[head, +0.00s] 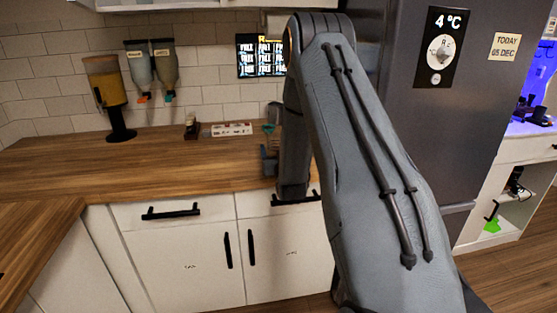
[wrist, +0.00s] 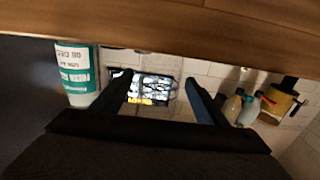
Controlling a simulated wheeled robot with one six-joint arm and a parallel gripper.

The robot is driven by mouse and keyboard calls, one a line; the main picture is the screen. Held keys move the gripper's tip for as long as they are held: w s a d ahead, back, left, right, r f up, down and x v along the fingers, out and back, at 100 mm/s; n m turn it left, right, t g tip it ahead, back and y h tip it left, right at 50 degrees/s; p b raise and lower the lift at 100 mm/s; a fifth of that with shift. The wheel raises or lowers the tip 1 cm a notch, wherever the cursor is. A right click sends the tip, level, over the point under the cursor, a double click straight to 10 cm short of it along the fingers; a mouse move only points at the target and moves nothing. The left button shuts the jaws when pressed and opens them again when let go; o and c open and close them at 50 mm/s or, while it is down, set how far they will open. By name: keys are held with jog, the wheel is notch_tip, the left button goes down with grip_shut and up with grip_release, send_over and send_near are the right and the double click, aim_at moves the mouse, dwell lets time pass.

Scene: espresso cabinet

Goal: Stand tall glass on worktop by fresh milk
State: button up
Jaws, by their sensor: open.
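The wrist view is upside down, with the wooden worktop (wrist: 200,30) along its top. A faint, clear upright outline, which looks like the tall glass (wrist: 158,63), shows between my gripper's fingers (wrist: 155,95), its base at the worktop. The fingers stand apart on either side of it; I cannot tell whether either touches it. A white container with a green label (wrist: 74,72), seemingly the fresh milk, stands left of the fingers in the wrist view. In the head view my gripper (head: 269,158) is low over the worktop, partly hidden by my arm, and the glass cannot be made out.
The worktop (head: 130,165) is broad and clear to the left. A dispenser (head: 107,97), hanging bottles (head: 152,70), a small dark item (head: 191,127) and a white box (head: 231,129) are along the back wall. A grey fridge (head: 425,110) rises at the right.

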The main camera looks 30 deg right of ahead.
jog(key=b+v, duration=0.1)
jog(key=v, duration=0.5)
jog(key=shift+s, duration=0.15)
jog(key=shift+s+a+b, duration=0.15)
jog(key=shift+a+b, duration=0.05)
jog(key=shift+b, duration=0.1)
jog(key=a+g, duration=0.1)
jog(key=s+a+g+y, duration=0.1)
jog(key=a, duration=0.1)
jog(key=a+f+g, duration=0.1)
jog(key=shift+s+a+n+y, duration=0.3)
jog(key=shift+a+n+y, duration=0.1)
jog(key=s+a+g+y, duration=0.1)
jog(key=s+a+g, duration=0.3)
jog(key=s, duration=0.6)
jog(key=s+a+f+n+g+y, duration=0.1)
jog(key=s+a+g, duration=0.4)
jog(key=s, duration=0.6)
jog(key=s+a+n+g+y, duration=0.1)
jog(key=s+a+g, duration=0.3)
jog(key=s, duration=0.7)
jog(key=shift+s+a+f+g, duration=0.15)
jog(key=shift+s+a+g, duration=0.15)
jog(key=shift+a, duration=0.9)
